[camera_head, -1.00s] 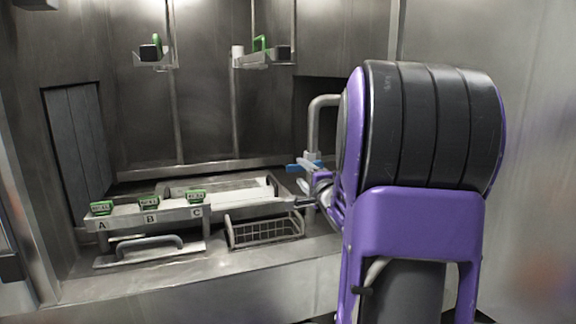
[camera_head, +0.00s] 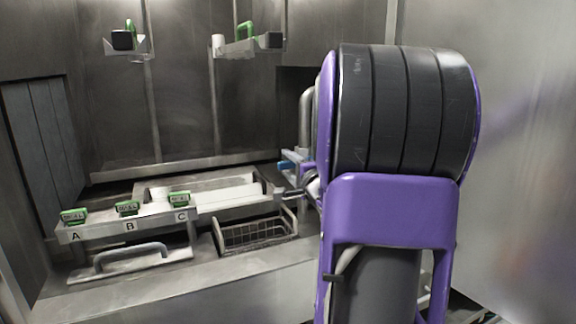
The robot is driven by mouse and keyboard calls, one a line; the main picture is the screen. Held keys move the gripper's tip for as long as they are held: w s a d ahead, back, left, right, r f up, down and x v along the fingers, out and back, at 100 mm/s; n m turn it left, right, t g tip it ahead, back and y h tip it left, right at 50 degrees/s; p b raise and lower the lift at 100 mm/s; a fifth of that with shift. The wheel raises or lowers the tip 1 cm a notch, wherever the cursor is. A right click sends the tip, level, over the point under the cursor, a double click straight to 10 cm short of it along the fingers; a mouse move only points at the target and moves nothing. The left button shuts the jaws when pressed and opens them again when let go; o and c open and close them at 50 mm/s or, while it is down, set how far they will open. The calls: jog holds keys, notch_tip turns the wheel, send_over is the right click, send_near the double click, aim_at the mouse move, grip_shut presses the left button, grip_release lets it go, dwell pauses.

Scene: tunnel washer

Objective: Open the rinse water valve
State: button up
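A valve with a blue handle (camera_head: 290,164) sits on a grey vertical pipe (camera_head: 305,115) at the back, just left of my arm. I take it for the rinse water valve; no label on it is readable. My large purple and black arm links cover the area right of the handle. Part of my gripper (camera_head: 293,193) seems to show as a small dark metal shape below the blue handle, at the arm's left edge. Its fingers are mostly hidden. I cannot tell whether it touches the valve or how wide it is.
A metal bench holds green-tagged stations marked A (camera_head: 75,215), B (camera_head: 128,208) and C (camera_head: 180,198). A wire basket (camera_head: 255,234) and a grey handle (camera_head: 130,255) are in front. Two small shelves (camera_head: 125,45) (camera_head: 250,46) hang on the back wall.

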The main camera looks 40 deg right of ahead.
grip_shut()
dwell(1.2)
